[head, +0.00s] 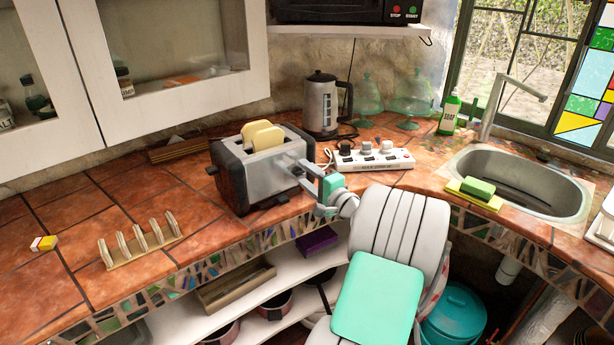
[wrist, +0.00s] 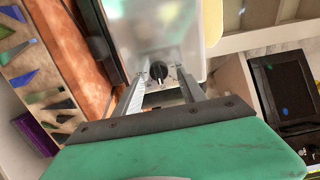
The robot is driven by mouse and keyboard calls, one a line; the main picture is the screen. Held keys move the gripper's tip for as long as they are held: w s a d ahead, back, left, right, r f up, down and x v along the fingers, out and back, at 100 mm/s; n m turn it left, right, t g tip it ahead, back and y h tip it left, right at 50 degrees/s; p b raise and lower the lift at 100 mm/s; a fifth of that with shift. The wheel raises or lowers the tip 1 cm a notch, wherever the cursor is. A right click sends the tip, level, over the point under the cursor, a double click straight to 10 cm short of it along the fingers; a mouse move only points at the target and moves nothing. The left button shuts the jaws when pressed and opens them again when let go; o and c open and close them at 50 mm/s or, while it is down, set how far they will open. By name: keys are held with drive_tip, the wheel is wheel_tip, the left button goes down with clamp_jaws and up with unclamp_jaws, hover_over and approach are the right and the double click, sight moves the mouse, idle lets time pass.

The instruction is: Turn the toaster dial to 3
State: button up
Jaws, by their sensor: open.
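The silver and black toaster (head: 282,175) stands on the tiled counter with two slices of toast (head: 263,136) in its top. My gripper (head: 304,174) is at the toaster's right end face. In the wrist view the toaster's shiny end (wrist: 160,25) fills the top middle. A small black dial (wrist: 158,70) shows on it, between the tips of my open gripper (wrist: 160,82). I cannot tell whether the fingers touch the dial. Its numbers are not readable. In the head view the dial cannot be made out behind my gripper.
A white power strip (head: 372,160) with plugs lies right of the toaster, near my gripper. A kettle (head: 320,105) stands behind it. A toast rack (head: 140,243) sits at the front left. The sink (head: 572,200) is at the right. Counter left of the toaster is mostly clear.

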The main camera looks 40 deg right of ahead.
drive_tip(key=s, duration=0.7)
drive_tip(key=shift+s+a+b, duration=0.4)
